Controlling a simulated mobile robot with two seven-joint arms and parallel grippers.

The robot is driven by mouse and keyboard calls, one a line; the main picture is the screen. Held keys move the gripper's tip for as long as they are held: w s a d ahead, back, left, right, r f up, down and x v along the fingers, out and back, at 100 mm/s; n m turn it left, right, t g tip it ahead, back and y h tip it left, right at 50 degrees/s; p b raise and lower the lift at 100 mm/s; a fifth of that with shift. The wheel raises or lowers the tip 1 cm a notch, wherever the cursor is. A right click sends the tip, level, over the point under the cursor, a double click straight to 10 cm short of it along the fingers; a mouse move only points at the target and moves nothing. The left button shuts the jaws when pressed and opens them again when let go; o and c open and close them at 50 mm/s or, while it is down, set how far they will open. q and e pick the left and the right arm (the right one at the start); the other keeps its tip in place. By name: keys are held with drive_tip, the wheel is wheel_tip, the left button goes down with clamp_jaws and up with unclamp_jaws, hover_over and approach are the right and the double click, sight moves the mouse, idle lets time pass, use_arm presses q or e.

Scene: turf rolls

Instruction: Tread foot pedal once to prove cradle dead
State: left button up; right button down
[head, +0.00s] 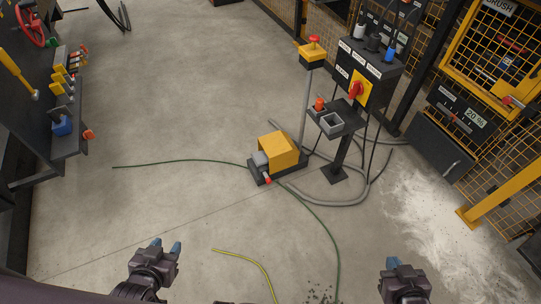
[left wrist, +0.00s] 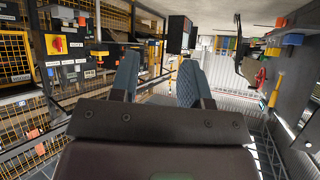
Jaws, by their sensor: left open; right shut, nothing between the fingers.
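The foot pedal (head: 278,150) sits on the concrete floor in the middle of the head view, under a yellow hood on a dark base. A grey part and a small red-tipped piece show at its left front. My left gripper (head: 166,246) is open and empty at the bottom left, well apart from the pedal. Its two blue fingers (left wrist: 158,78) stand apart in the left wrist view. My right gripper (head: 394,262) is shut and empty at the bottom right, also apart from the pedal. I cannot pick out the cradle.
A control post (head: 370,72) with a red rotary switch (head: 356,90) stands behind the pedal. A yellow box with a red button (head: 314,40) stands on a pole. Green (head: 190,161) and yellow (head: 250,257) lines and grey hoses cross the floor. White powder (head: 425,210) lies at right.

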use_arm(q)
clamp_jaws()
idle(1.6)
